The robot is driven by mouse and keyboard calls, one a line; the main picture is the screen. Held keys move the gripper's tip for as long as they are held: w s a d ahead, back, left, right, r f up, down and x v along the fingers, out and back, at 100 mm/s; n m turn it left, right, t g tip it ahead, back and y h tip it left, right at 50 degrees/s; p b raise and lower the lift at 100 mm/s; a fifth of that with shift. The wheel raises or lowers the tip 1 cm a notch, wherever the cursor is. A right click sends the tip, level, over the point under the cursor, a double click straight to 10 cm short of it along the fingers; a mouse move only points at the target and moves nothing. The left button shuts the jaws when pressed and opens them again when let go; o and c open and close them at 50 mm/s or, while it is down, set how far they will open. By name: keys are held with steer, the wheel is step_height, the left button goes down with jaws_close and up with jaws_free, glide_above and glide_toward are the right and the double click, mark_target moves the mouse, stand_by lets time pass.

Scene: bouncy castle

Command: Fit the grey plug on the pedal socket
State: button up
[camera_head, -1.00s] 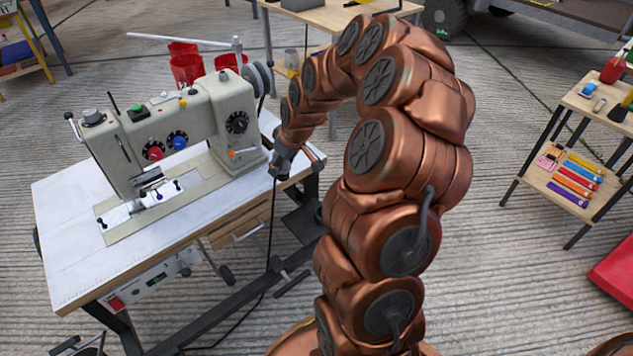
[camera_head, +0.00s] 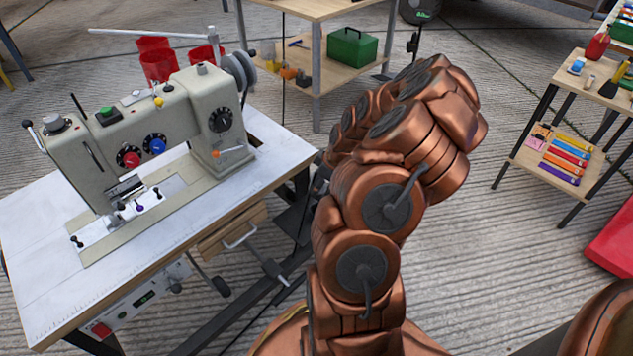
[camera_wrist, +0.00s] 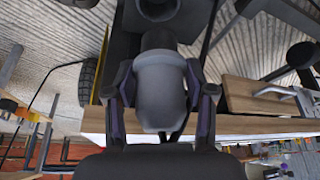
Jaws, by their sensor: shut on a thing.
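In the wrist view my gripper (camera_wrist: 160,78) is shut on the grey plug (camera_wrist: 161,95), a rounded light-grey body with a dark collar at its far end. A dark block with a round feature (camera_wrist: 157,8) is in line just beyond the collar. It may be the pedal socket, but I cannot tell for sure. I cannot tell whether the collar touches or enters it. In the head view my arm hides the gripper and the plug.
A sewing machine (camera_head: 150,140) stands on a white-topped table (camera_head: 50,240) with a wooden drawer (camera_head: 232,232) and a control box (camera_head: 140,300) below. A shelf with a green box (camera_head: 347,48) is behind; a shelf with coloured sticks (camera_head: 567,158) is right. Bare floor lies between.

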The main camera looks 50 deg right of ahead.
mark_target(318, 197)
steer(key=shift+f+b, duration=0.75)
steer(key=shift+f, duration=2.05)
steer(key=shift+f+b, duration=0.85)
steer(key=shift+f, duration=1.2)
stand_by(0.7)
steer(key=shift+r+p, duration=0.6)
steer(key=shift+r, duration=1.35)
stand_by(0.5)
